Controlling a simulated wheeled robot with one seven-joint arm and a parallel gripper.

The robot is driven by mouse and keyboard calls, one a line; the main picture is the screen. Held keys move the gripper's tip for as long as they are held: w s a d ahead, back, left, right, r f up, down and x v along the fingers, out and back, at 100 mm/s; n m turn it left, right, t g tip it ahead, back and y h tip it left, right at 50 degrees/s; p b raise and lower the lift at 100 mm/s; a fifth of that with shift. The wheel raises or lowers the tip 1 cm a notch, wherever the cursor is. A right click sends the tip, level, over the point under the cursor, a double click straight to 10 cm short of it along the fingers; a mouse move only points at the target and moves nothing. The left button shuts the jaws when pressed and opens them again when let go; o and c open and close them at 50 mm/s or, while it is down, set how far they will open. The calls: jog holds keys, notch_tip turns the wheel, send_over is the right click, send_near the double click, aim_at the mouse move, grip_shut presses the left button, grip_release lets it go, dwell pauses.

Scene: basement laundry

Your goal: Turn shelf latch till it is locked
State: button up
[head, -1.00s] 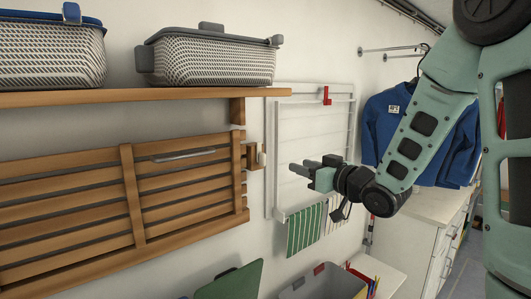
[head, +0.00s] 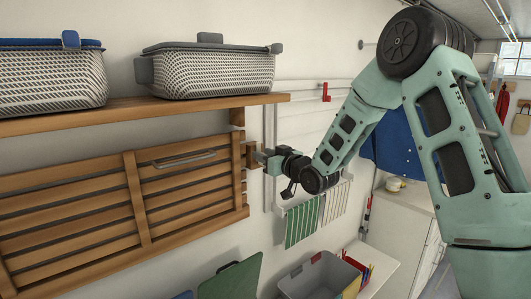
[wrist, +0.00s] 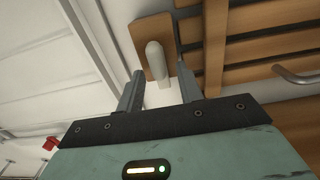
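The shelf latch is a pale lever (wrist: 156,62) on a small wooden plate (wrist: 138,36), beside the right edge of the slatted wooden shelf panel (head: 140,246). The panel stands folded up against the wall. In the head view the latch plate (head: 250,154) shows, but my gripper partly hides the lever. My gripper (head: 264,159) is at the latch. In the wrist view its two fingers (wrist: 158,80) are open, one on each side of the lever's lower end, with visible gaps. The lever points roughly down between them.
A wooden wall shelf (head: 190,105) with two lidded baskets runs above the panel. A metal handle (head: 185,160) is on the panel. A white drying rack with striped cloths (head: 302,222) hangs behind my gripper. Below stand a grey bin (head: 320,278) and a green board (head: 232,281).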

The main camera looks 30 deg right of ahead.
grip_shut()
jog(key=shift+f+b, duration=0.1)
jog(key=shift+b, duration=0.25)
jog(key=n+b, duration=0.5)
jog(key=b, duration=0.4)
jog(key=a+f+n+b, duration=0.1)
jog(key=n+b, duration=0.4)
jog(key=b, duration=0.4)
jog(key=a+n+b, duration=0.1)
jog(key=n+b, duration=0.5)
jog(key=b, duration=0.3)
jog(key=shift+s+f+b, duration=0.2)
jog(key=shift+f+b, duration=0.2)
jog(key=shift+n+b, duration=0.8)
jog(key=shift+n, duration=0.1)
